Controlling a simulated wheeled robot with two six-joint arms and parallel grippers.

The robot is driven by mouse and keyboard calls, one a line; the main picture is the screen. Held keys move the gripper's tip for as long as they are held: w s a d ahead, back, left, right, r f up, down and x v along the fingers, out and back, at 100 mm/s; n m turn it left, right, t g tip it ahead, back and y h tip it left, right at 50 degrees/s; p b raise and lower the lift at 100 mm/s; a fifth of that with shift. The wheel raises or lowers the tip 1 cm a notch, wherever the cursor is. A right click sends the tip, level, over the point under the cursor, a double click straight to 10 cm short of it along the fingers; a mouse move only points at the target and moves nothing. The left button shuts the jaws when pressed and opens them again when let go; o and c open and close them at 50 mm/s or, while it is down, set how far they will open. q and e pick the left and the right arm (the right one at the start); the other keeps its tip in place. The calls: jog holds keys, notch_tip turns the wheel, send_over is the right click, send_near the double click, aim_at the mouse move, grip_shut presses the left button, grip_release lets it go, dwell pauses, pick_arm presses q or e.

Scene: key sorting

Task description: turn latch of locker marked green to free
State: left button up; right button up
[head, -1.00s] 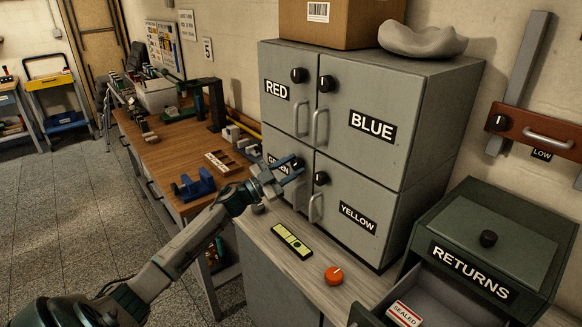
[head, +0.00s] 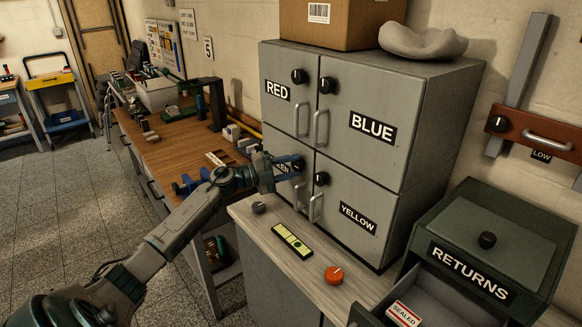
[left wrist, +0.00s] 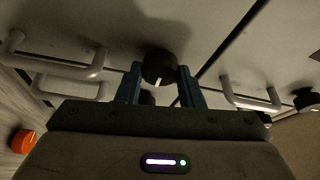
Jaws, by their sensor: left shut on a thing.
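The locker marked green (head: 284,183) is the lower left door of the grey cabinet; my arm hides part of its label. Its latch, a dark round knob, shows in the left wrist view (left wrist: 158,66) with a pale pointer line running down towards me. My left gripper (head: 298,166) reaches it from the left in the head view. In the left wrist view the two fingers (left wrist: 159,76) stand on either side of the knob, shut on it. My right gripper is not in view.
Lockers marked red (head: 277,91), blue (head: 372,128) and yellow (head: 357,219) adjoin it, with their own knobs and handles. The counter below holds an orange knob (head: 335,274) and a yellow-green strip (head: 291,240). An open returns drawer (head: 430,300) stands right.

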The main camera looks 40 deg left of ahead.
pick_arm(q)
jog(key=shift+m, duration=0.4)
jog(key=o, duration=1)
jog(key=shift+s+a+f, duration=0.2)
jog(key=shift+s+a, duration=0.1)
jog(key=shift+s, duration=0.15)
jog(key=b+v, duration=0.3)
jog(key=v, duration=0.6)
jog(key=shift+s+a+r, duration=0.25)
jog(key=shift+s, duration=0.05)
